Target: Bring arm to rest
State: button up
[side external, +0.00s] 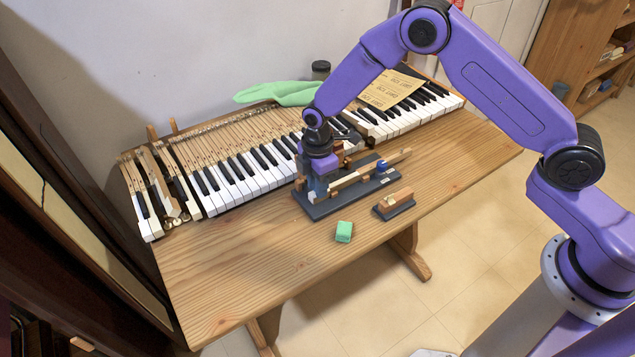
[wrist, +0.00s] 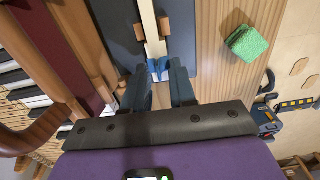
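My gripper (wrist: 160,72) points down at the dark stand (side external: 322,208) on the wooden table (side external: 240,260). In the wrist view its two fingers stand apart, with a gap showing between them. The end of a pale wooden strip (wrist: 150,30) lies at the fingertips; I cannot tell whether they touch it. In the side view the fingertips are hidden among the stand's parts. My arm is bent in a high arch over the table's right side.
A green sponge (side external: 344,232) and a small wooden block on a dark base (side external: 394,204) lie in front. The front left is clear.

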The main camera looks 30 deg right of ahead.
jog(key=shift+r, duration=3)
jog(key=shift+s+r, duration=0.1)
jog(key=shift+r, duration=0.05)
jog(key=s+d+r+m, duration=0.1)
jog(key=s+d+r, duration=0.1)
jog(key=s+r, duration=0.45)
jog(key=s+d+r+m, duration=0.2)
jog(key=s+d+r, duration=0.1)
jog(key=s, duration=0.7)
jog(key=s+d+r+m, duration=0.1)
jog(key=s+d+r, duration=0.1)
jog(key=s+r, duration=0.5)
jog(key=s+d+f+m, duration=0.1)
jog(key=s+d, duration=0.6)
jog(key=s, duration=0.4)
